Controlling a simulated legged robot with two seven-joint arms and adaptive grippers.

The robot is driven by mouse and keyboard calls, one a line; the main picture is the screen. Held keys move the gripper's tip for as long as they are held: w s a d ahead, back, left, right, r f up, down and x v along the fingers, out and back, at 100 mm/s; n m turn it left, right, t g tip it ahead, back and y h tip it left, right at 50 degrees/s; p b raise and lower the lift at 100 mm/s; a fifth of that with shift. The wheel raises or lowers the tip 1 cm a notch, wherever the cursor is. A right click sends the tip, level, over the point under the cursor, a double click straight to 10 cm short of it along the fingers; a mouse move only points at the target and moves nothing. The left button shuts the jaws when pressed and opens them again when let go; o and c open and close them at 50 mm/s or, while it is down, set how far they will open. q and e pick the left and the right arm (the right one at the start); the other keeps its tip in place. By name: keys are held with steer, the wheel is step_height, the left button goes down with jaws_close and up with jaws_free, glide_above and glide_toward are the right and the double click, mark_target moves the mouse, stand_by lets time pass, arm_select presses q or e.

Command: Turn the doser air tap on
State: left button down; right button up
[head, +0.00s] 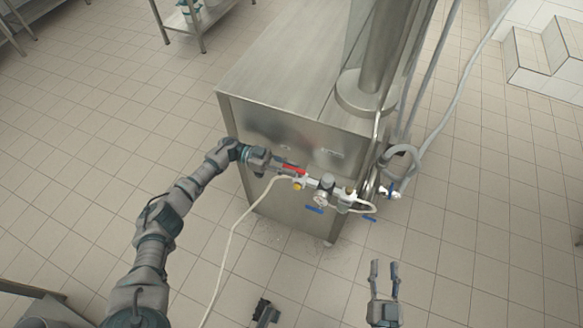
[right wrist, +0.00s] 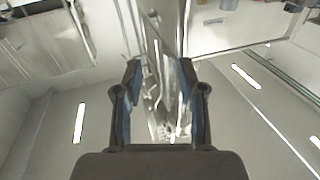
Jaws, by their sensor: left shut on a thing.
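A row of pneumatic fittings is mounted on the side of the steel machine (head: 270,155), with a red tap lever (head: 294,169) at its left end. My left gripper (head: 282,166) reaches in from the left and is shut on the red lever; its fingers cover part of it. The lever lies nearly in line with the fittings. A regulator with a gauge (head: 321,199) sits right of the lever. My right gripper (head: 384,266) is open and empty, low and right of the machine; it also shows in the right wrist view (right wrist: 160,85).
Blue levers (head: 314,209) hang below the fittings, with another (head: 369,218) to the right. A pale hose (head: 230,245) runs from the fittings down to the floor. Grey hoses (head: 405,155) loop at the machine's right side. The tiled floor (head: 480,240) at the right is clear.

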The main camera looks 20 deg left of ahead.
arm_select(q)
steer(key=shift+w+a+b, duration=0.1)
steer(key=shift+w+b, duration=0.15)
steer(key=shift+b, duration=0.05)
steer(key=shift+r+m+g, duration=0.25)
steer(key=shift+m+g, duration=0.05)
steer(key=shift+m, duration=0.1)
arm_select(e)
steer(key=shift+s+a+r+t+y, duration=0.1)
steer(key=shift+s+r+t+y, duration=0.1)
steer(key=shift+r+t, duration=0.65)
steer(key=shift+s+a+r+t+y, duration=0.1)
steer(key=shift+r+t+y, duration=0.1)
steer(key=shift+r+t, duration=0.65)
steer(key=shift+r, duration=0.15)
steer(key=shift+w, duration=0.15)
arm_select(q)
steer(key=c, duration=1.1)
jaws_free()
steer(key=shift+c, duration=0.2)
steer(key=shift+f, duration=0.15)
arm_select(e)
steer(key=shift+w+f, duration=0.1)
steer(key=shift+f, duration=0.1)
